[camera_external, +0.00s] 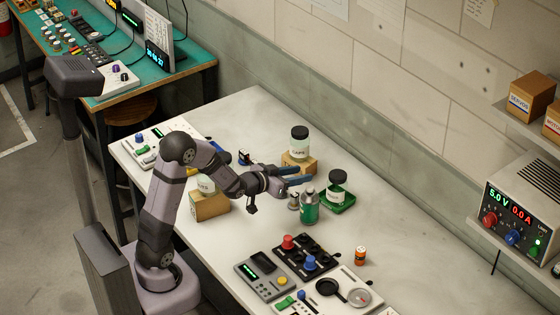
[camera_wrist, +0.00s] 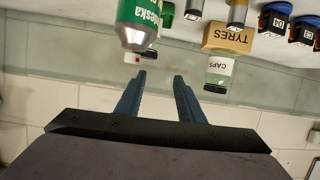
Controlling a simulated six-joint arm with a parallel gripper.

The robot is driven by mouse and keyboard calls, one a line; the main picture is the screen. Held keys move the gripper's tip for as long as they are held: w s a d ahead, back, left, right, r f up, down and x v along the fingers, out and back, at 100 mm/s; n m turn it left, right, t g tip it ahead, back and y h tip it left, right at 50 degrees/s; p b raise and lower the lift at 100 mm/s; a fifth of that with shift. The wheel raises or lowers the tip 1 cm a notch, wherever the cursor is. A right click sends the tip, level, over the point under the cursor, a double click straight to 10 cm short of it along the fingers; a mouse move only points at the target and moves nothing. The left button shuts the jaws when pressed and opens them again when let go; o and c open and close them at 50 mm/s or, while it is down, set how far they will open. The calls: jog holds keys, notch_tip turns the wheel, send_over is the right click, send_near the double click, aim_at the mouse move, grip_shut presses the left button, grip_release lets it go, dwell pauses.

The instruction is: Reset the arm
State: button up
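My gripper (camera_external: 299,175) is raised over the white bench in the external view, its two blue fingers reaching to the right. In the wrist view its fingers (camera_wrist: 160,76) stand apart with nothing between them. My arm is bent, and its base stands at the bench's near edge. A green bottle with a grey top (camera_external: 309,208) stands just in front of the fingers in the external view. In the wrist view the green bottle (camera_wrist: 138,22) appears upside down beyond the left finger. No contact between gripper and bottle is visible.
A lidded jar (camera_external: 299,145) stands on a cardboard box (camera_external: 293,168) behind my gripper. Another jar (camera_external: 206,184) on a box (camera_external: 210,206) is partly behind my arm. Control panels (camera_external: 264,276) occupy the bench front.

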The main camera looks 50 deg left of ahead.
jog(key=s+d+f+g+p, duration=0.1)
jog(key=s+g, duration=0.3)
jog(key=s, duration=0.6)
jog(key=s+d+f+g+p, duration=0.1)
jog(key=s+d+f+g, duration=0.2)
jog(key=s, duration=0.7)
jog(key=s+d+f+m+g+p, duration=0.1)
jog(key=s+d+f+g+p, duration=0.1)
jog(key=s+g, duration=0.5)
jog(key=shift+s+d+f+h, duration=0.15)
jog(key=shift+s+d, duration=0.15)
jog(key=shift+s, duration=0.4)
jog(key=shift+s+d+f+h, duration=0.15)
jog(key=shift+s+d, duration=0.15)
jog(key=shift+s, duration=0.35)
jog(key=shift+s+d+f+h, duration=0.15)
jog(key=shift+s+d, duration=0.15)
jog(key=shift+s, duration=0.4)
notch_tip(320, 180, up, 15)
jog(key=s+p, duration=0.1)
jog(key=p, duration=1.4)
jog(key=shift+d, duration=0.1)
